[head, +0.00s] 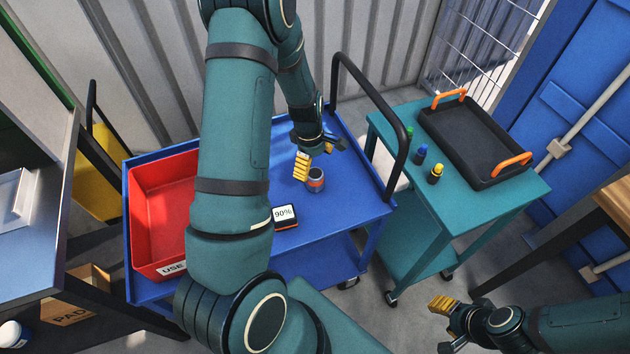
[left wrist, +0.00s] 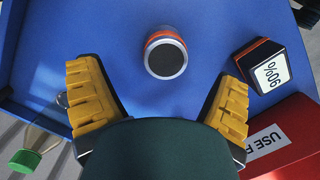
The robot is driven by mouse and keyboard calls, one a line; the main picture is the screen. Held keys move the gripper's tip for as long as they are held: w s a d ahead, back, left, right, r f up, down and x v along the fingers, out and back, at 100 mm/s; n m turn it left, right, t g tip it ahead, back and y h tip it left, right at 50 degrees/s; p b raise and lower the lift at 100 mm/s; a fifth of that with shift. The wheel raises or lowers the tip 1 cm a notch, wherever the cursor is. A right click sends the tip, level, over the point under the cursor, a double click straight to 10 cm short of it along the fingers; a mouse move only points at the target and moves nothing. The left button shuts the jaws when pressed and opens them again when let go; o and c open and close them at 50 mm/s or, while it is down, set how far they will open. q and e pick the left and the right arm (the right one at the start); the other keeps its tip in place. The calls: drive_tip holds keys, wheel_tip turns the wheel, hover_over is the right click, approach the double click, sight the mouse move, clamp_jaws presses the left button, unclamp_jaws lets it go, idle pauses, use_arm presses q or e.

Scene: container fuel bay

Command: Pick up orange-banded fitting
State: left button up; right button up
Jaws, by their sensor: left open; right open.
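The orange-banded fitting (head: 315,182) is a short grey cylinder with an orange band, upright on the blue cart (head: 345,207). In the left wrist view the fitting (left wrist: 165,54) shows its dark round top, ahead of and between my two yellow fingers. My left gripper (head: 316,158) is open just above and beside the fitting in the head view. In the left wrist view my left gripper (left wrist: 158,98) is empty, its fingers apart on both sides. My right gripper (head: 447,306) hangs at the lower right, away from the carts, and is open.
A device reading 90% (head: 285,215) lies near the fitting. A red bin (head: 140,222) fills the cart's left end. The black cart handle (head: 395,125) rises on the right. A teal cart (head: 500,200) holds a black tray (head: 457,140) and small green, blue and yellow capped bottles.

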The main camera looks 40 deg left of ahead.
sight(315, 173)
use_arm(q)
drive_tip(key=f, duration=0.1)
drive_tip(key=f+b, duration=0.1)
drive_tip(key=f, duration=0.1)
drive_tip(key=d+f, duration=0.1)
drive_tip(key=f, duration=0.1)
drive_tip(key=shift+s, duration=0.3)
drive_tip(key=shift+w+f, duration=0.1)
drive_tip(key=shift+f, duration=0.35)
drive_tip(key=shift+r, duration=0.1)
drive_tip(key=c, duration=1.4)
